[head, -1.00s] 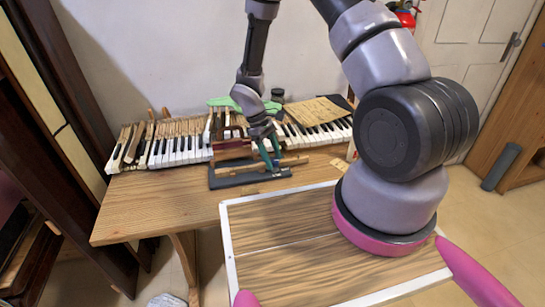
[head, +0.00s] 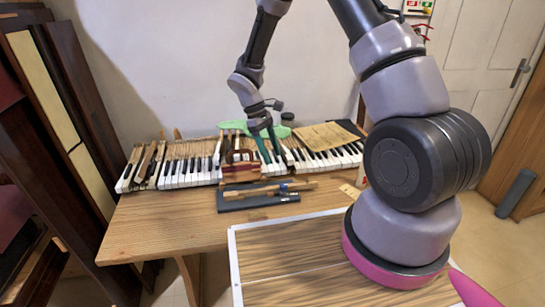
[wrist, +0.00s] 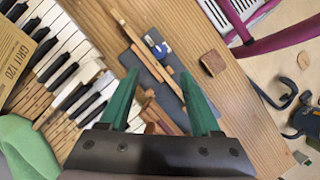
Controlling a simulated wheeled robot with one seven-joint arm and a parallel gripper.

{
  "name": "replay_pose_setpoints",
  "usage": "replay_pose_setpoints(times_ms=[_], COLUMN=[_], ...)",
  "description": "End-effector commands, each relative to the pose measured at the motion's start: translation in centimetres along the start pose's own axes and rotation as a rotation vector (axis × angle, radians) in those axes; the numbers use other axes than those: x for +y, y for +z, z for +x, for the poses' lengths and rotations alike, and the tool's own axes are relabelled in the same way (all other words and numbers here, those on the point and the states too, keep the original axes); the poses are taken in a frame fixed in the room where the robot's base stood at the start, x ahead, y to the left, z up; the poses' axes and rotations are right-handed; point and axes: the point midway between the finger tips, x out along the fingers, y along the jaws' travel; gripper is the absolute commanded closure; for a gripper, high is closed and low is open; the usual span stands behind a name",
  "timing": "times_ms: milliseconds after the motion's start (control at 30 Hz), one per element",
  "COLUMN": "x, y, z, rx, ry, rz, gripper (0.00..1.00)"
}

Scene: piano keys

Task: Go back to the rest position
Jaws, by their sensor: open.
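My gripper (head: 270,158) has two green fingers, spread apart with nothing between them. In the head view it hangs in front of the piano keys (head: 190,172), above the back of the wooden table (head: 150,225). In the wrist view my gripper (wrist: 157,75) points down over the table. A dark mat (wrist: 150,68) with wooden sticks and a small blue item lies beyond and between the fingers. The same mat (head: 232,203) lies in front of the keys in the head view.
A light sheet (head: 325,136) lies over the right-hand keys. A reddish-brown wooden piece (head: 240,172) stands behind the mat. A green piece (head: 232,126) lies behind the keys. Dark wooden furniture (head: 75,95) stands at the left and a white door (head: 490,70) at the right.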

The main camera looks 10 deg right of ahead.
Motion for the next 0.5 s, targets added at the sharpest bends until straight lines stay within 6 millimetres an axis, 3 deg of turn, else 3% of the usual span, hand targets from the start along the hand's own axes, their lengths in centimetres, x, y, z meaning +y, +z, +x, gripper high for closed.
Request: replay_pose_setpoints(times_ms=[167,267,367,500], x=[0.0,0.3,1.0,1.8], y=[0.0,0.5,1.9,5.5], z=[-0.1,-1.1,-3.8,-9.1], rx=[0.002,0.019,0.064,0.166], ry=[0.0,0.003,0.007,0.007], rz=[0.002,0.026,0.09,0.234], gripper=[0.36,0.36,0.36,0.36])
